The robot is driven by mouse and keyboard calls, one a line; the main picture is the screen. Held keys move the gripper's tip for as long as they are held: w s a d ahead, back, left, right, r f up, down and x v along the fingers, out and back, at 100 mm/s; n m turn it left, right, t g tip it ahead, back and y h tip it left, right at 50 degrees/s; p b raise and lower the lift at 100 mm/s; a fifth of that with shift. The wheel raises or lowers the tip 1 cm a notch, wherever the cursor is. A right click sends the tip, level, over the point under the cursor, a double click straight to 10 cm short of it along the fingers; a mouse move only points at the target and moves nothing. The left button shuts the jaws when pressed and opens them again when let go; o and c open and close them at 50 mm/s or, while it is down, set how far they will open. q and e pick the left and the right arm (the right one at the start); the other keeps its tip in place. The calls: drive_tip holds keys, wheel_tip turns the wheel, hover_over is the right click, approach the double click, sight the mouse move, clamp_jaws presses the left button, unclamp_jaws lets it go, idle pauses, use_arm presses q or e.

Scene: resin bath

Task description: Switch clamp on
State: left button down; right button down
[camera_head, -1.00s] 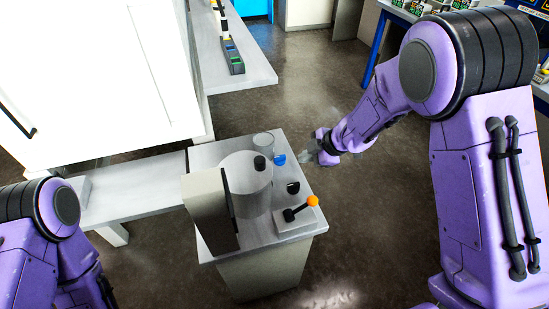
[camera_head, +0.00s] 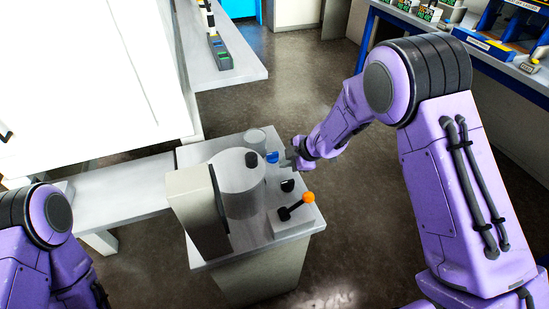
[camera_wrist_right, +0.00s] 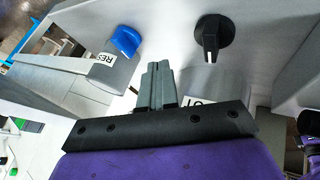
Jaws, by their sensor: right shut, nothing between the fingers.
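The machine's grey top carries a black rotary knob (camera_head: 288,185) and a lever with an orange ball (camera_head: 309,197). The black knob also shows in the right wrist view (camera_wrist_right: 211,38), its pointer towards the bottom of the picture. A partly hidden label (camera_wrist_right: 200,101) lies below it. I cannot tell which control is the clamp's. My right gripper (camera_head: 287,158) is shut and empty, beside the blue valve handle (camera_head: 272,157) and beyond the black knob. In the right wrist view its fingertips (camera_wrist_right: 158,66) are apart from both. My left gripper is out of view.
A clear cylindrical vessel (camera_head: 238,190) with a black cap and an upright grey panel (camera_head: 195,215) stand left of the controls. A small glass (camera_head: 254,138) stands behind. Open floor lies to the right.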

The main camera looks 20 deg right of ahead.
sight(272, 156)
drive_tip(key=x, duration=0.4)
drive_tip(key=shift+w+a+f+p, duration=0.15)
drive_tip(key=shift+w+p, duration=0.6)
drive_tip(key=shift+w, duration=1.35)
